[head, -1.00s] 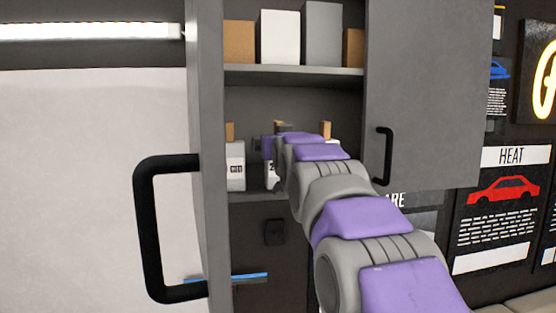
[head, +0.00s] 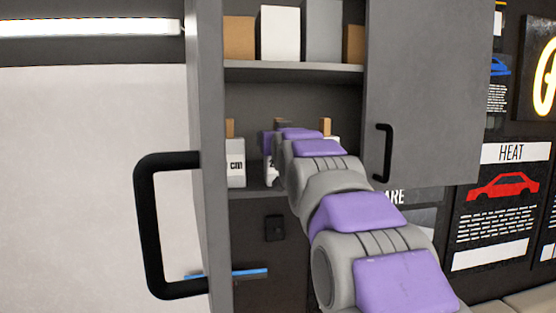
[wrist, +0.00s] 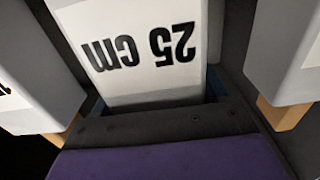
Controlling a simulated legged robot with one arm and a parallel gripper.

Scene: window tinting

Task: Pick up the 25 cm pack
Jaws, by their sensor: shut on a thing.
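The 25 cm pack (wrist: 140,60) is white with black print, which reads upside down in the wrist view. In the head view only a thin strip of it (head: 269,172) shows beside my arm, on the lower shelf of the open cabinet. My gripper (wrist: 165,105) is shut on the pack at its tabbed end. In the head view my gripper (head: 267,143) is mostly hidden behind my own arm. I cannot tell whether the pack has left the shelf.
Boxes (head: 280,35) fill the upper shelf (head: 290,72). Cabinet doors (head: 425,95) with black handles (head: 384,155) flank the opening.

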